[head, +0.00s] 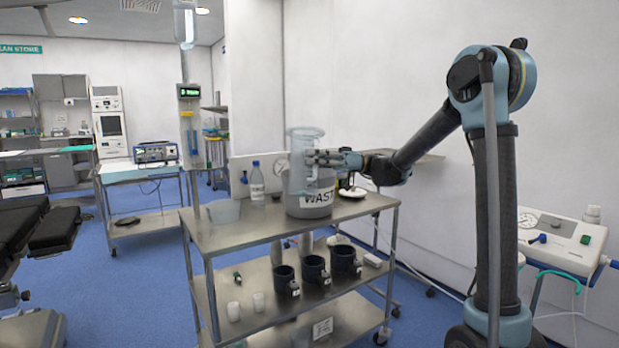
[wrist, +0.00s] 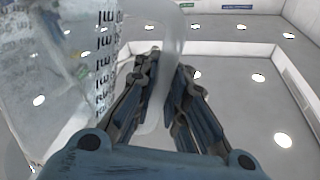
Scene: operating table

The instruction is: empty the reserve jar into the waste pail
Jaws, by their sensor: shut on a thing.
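A clear jar (head: 304,142) with a side handle is held in front of and above the grey waste pail (head: 311,203), which is labelled "WAST…" and stands on the steel cart. My gripper (head: 322,159) is shut on the jar from the right. In the wrist view the jar (wrist: 60,70) fills the left side with dark scale marks, and its pale handle (wrist: 172,60) passes between my gripper's fingers (wrist: 165,100). The jar looks upright in the head view. I cannot tell how much liquid is in it. The pail's inside is hidden.
The steel cart (head: 240,233) also carries a clear bottle (head: 257,183) and a translucent tub (head: 224,211) left of the pail. A dark-and-white item (head: 352,192) lies to its right.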

